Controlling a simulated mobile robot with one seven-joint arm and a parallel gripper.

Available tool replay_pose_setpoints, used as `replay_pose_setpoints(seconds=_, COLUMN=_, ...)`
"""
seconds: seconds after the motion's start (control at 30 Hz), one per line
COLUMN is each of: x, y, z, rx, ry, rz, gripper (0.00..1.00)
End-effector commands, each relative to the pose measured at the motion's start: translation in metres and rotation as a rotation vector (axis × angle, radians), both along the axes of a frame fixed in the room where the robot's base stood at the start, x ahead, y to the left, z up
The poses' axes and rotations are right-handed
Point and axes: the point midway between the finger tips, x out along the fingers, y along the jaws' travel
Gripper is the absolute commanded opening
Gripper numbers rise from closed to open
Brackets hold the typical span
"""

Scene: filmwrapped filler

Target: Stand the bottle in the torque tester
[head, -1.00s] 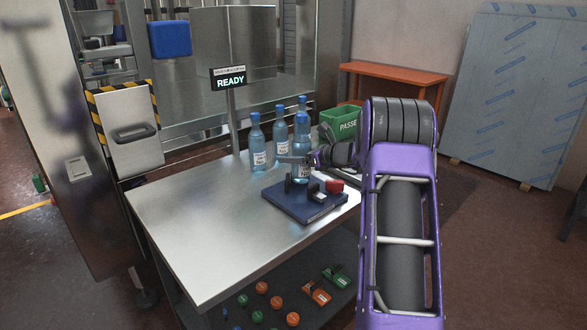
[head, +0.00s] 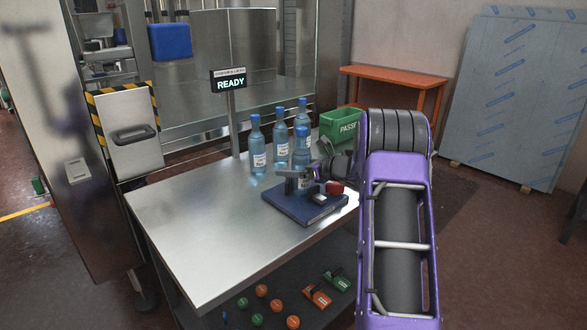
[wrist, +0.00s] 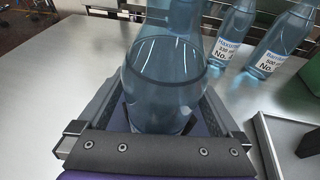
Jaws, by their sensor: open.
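A clear blue bottle with a blue cap (head: 302,146) stands upright at the torque tester, a dark blue base (head: 287,207) with grey posts and a red part (head: 334,187). My gripper (head: 297,178) is low at the bottle, over the tester. In the wrist view the bottle (wrist: 163,80) is between my two fingers, which are open around it. Its foot is mostly hidden, so I cannot tell how exactly it is seated. A bit of the blue base shows beneath it.
Several similar bottles stand behind, such as one at the left (head: 257,150); two labelled ones (wrist: 232,40) show in the wrist view. A green bin (head: 340,123) is at the back right. The steel table's left half (head: 195,220) is clear.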

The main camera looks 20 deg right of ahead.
Motion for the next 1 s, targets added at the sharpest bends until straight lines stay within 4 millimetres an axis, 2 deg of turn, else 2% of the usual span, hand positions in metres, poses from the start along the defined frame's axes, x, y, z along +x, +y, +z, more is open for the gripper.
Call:
replay_pose_setpoints(seconds=0.17, x=-0.017, y=-0.011, z=0.009, rx=0.001, ry=0.0, rz=-0.004, gripper=1.0)
replay_pose_setpoints(seconds=0.4, x=-0.061, y=-0.036, z=0.025, rx=0.0, ry=-0.001, rz=-0.004, gripper=1.0)
replay_pose_setpoints(seconds=0.6, x=-0.088, y=-0.051, z=0.034, rx=0.001, ry=-0.001, rz=-0.002, gripper=1.0)
replay_pose_setpoints(seconds=0.77, x=-0.098, y=-0.056, z=0.037, rx=-0.001, ry=0.0, rz=0.0, gripper=1.0)
replay_pose_setpoints(seconds=1.0, x=-0.1, y=-0.057, z=0.037, rx=-0.001, ry=0.0, rz=0.0, gripper=1.0)
